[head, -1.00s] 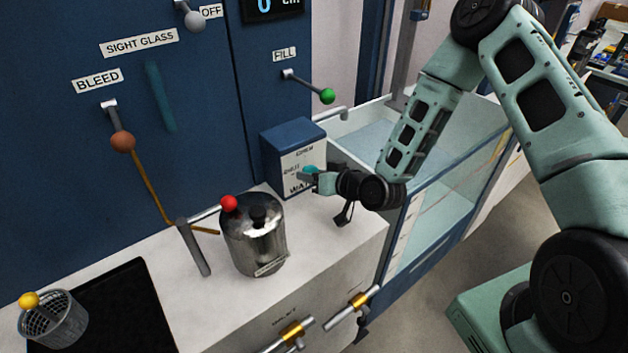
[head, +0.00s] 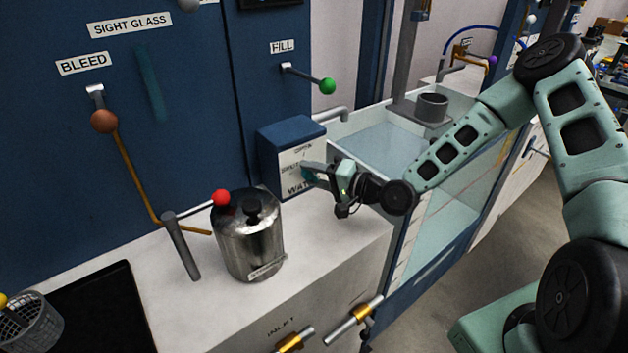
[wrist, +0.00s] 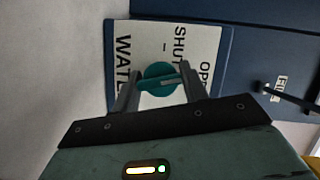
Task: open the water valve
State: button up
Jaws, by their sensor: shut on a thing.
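The water valve is a teal knob (wrist: 158,78) on the white labelled face of a blue box (head: 291,136). The face (wrist: 205,48) reads "WATER", "SHUT" and "OPEN", partly covered. My gripper (wrist: 160,92) is shut on the teal knob, one finger on each side of it. A pale pointer mark on the knob shows between the fingers. In the head view my gripper (head: 316,174) reaches the box face from the right and hides most of the knob.
A steel canister (head: 250,240) with a red-ball lever (head: 221,198) beside it stands left of the box. The green-ball FILL lever (head: 326,86) is above. A glass-sided water tank (head: 385,150) lies to the right. Counter in front of the box is clear.

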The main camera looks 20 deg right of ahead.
jog(key=shift+f+m+t+y+b, duration=0.15)
jog(key=shift+m+t+y+b, duration=0.3)
jog(key=shift+m+b, duration=0.7)
jog(key=shift+m, duration=0.45)
jog(key=o, duration=1)
jog(key=shift+d, duration=0.1)
jog(key=b+v, duration=0.2)
jog(key=v, duration=1.5)
jog(key=shift+s+d, duration=0.1)
jog(key=shift+s, duration=0.1)
